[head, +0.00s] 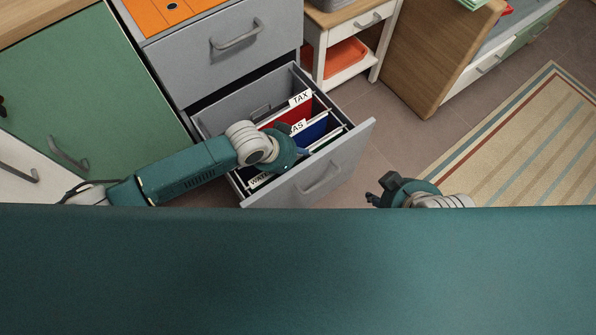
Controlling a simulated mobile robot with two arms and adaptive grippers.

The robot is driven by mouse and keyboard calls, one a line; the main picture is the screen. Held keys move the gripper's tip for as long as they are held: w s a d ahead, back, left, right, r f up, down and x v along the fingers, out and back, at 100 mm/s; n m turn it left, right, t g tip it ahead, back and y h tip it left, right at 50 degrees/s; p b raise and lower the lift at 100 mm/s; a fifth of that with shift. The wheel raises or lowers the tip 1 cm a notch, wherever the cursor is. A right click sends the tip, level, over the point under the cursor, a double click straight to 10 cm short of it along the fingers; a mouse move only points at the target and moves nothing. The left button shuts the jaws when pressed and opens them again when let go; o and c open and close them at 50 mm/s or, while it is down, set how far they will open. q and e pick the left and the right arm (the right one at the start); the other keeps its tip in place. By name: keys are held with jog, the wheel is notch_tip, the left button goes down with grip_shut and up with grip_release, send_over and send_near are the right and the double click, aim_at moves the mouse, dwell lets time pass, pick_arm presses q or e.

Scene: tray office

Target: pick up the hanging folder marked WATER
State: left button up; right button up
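An open grey drawer (350,150) holds several hanging folders. A red folder (291,114) at the back has a tab reading TAX. A blue folder (314,130) in front of it has a tab of which "AS" shows. A white tab (261,180) near the drawer front seems to start with "WA"; my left arm hides part of it, and its folder is mostly hidden. My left gripper (303,152) is over the folders; whether its fingers are open or hold anything cannot be seen. My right gripper (372,200) is right of the drawer, apart from it, its fingers small and unclear.
The grey cabinet (200,70) has a closed upper drawer with an orange binder (160,12) on top. A green cabinet door (90,90) is at left. A small wheelless-looking stand holds an orange tray (344,56). A striped rug (530,150) lies on clear floor at right.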

dwell(0.5)
pick_arm(q)
grip_shut()
dwell(0.3)
